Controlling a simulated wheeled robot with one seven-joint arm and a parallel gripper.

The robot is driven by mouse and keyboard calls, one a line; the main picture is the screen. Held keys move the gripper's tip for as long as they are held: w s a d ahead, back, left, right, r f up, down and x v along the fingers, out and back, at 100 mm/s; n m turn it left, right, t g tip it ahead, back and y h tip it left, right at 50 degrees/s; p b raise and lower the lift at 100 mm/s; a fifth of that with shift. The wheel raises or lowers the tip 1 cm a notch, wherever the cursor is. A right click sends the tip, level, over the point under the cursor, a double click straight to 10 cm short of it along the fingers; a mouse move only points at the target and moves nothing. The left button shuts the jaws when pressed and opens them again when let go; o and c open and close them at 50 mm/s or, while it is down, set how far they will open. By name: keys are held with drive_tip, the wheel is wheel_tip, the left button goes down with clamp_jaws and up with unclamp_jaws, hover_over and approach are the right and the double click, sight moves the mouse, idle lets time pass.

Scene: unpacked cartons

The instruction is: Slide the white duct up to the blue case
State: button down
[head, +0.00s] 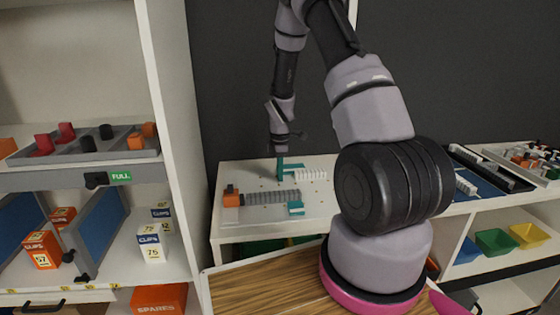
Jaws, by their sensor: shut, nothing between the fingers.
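A white slotted duct (310,175) lies on the white tabletop, just right of my gripper. My gripper (281,175) points down at the tabletop, shut and empty, its tips beside a teal piece (295,167). Whether the tips touch that piece or the duct I cannot tell. I cannot clearly pick out a blue case near the duct. A dark-framed tray with a blue floor (482,178) lies further right, partly behind my arm, with another white slotted piece (466,187) at its left.
A grey slotted duct (272,197) lies nearer the front, between an orange block (231,198) and a teal block (296,208). A shelf unit (180,130) stands at the left. Coloured bins (495,242) sit below at the right. My arm hides the tabletop's middle right.

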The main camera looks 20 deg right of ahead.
sight(308, 171)
drive_tip(key=d, duration=0.3)
drive_tip(key=shift+s+d+r, duration=0.25)
drive_tip(key=shift+s+d, duration=0.15)
drive_tip(key=shift+s+d, duration=0.2)
drive_tip(key=shift+d, duration=0.85)
drive_tip(key=shift+s+d, duration=0.2)
drive_tip(key=shift+d, duration=0.85)
drive_tip(key=shift+s+d, duration=0.2)
drive_tip(key=shift+d, duration=0.85)
